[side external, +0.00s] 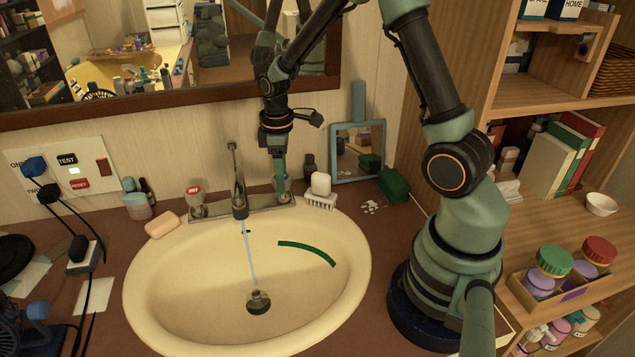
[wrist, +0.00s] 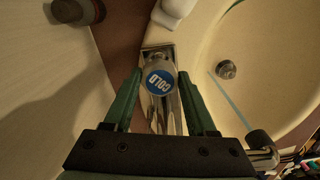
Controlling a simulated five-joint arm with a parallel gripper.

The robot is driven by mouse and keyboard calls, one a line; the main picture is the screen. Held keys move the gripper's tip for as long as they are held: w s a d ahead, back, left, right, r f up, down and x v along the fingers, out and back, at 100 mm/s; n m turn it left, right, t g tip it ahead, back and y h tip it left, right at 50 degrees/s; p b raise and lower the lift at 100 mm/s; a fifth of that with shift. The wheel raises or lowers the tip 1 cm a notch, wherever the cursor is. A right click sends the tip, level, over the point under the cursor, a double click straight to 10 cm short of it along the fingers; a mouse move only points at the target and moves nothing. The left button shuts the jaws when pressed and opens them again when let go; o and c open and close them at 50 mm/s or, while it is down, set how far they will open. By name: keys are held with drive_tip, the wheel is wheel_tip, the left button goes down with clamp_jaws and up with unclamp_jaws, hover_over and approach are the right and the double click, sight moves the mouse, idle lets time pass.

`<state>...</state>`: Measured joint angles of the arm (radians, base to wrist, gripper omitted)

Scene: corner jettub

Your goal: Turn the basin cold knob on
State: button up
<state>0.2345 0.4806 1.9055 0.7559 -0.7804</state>
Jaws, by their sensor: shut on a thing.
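The basin cold knob, with a round blue COLD label, shows in the wrist view (wrist: 159,82) between my fingers. In the side view my gripper (side external: 283,188) points down at the right end of the faucet plate, shut on the cold knob (side external: 284,199), which its fingers partly hide. In the wrist view my gripper (wrist: 160,74) has one green finger on each side of the knob. A thin pale blue stream of water (side external: 251,262) runs from the faucet (side external: 238,185) down to the drain (side external: 258,302).
The red-labelled hot knob (side external: 195,198) stands at the plate's left end. A brush with a white block (side external: 320,188) sits close right of my gripper, near a small framed mirror (side external: 358,150). Soap (side external: 162,225) lies left. A green curved strip (side external: 308,250) shows in the basin (side external: 150,285).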

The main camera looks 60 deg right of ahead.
drive_tip(key=shift+n, duration=0.3)
drive_tip(key=o, duration=1.4)
wheel_tip(320, 180, up, 12)
drive_tip(key=shift+r, duration=0.1)
drive_tip(key=s+a+r+m+t, duration=0.2)
drive_tip(key=s+a, duration=0.1)
drive_tip(key=s+a+r+m+t, duration=0.1)
drive_tip(key=s+a+r+m, duration=0.1)
drive_tip(key=s+a, duration=0.1)
drive_tip(key=s+a+r+m+t, duration=0.2)
drive_tip(key=s+a, duration=0.1)
drive_tip(key=s, duration=0.2)
drive_tip(key=shift+a+r+m+t, duration=0.2)
drive_tip(key=shift+m+t, duration=0.1)
drive_tip(key=shift+m, duration=0.1)
